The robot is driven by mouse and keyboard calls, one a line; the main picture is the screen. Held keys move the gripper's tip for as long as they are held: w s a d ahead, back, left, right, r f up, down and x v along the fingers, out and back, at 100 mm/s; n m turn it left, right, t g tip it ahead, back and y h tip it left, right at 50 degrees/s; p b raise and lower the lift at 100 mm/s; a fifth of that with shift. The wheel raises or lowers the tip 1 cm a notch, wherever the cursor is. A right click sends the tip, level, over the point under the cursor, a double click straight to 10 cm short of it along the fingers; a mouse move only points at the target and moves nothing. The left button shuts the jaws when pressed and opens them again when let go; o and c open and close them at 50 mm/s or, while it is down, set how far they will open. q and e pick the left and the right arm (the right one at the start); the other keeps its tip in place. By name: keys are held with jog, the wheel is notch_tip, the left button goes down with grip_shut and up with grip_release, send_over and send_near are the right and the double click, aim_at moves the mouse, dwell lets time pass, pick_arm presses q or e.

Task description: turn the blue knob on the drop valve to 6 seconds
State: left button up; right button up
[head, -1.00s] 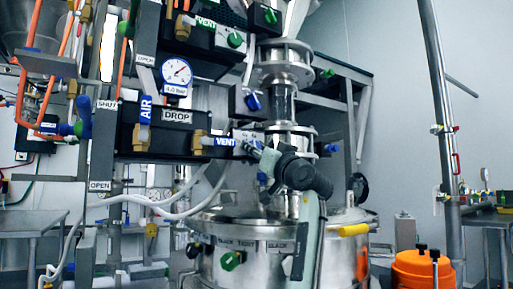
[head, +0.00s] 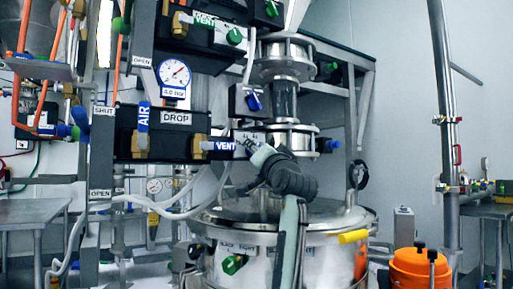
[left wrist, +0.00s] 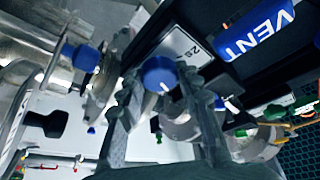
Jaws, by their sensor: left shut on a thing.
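The drop valve's black box (head: 185,134) carries a DROP label in the head view. A pale dial plate sits at its right end, behind my left gripper (head: 247,143). In the left wrist view the blue knob (left wrist: 159,73) with a white pointer mark lies between the fingers of my left gripper (left wrist: 157,84), which is shut on it. A white dial plate (left wrist: 183,45) behind the knob reads "2s"; its other marks are hidden or too small. In the head view the fingers hide the knob. My right gripper is in neither view.
A blue VENT handle (left wrist: 253,33) is close to the knob, and a blue AIR handle (head: 143,117) is further left. Another blue knob (head: 254,102) sits above. A steel vessel (head: 325,222) stands below. An orange container (head: 409,269) is at the lower right.

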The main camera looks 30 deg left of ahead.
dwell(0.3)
pick_arm(q)
jog(key=o, duration=1.2)
jog(key=shift+c, duration=0.2)
jog(key=v, duration=1.2)
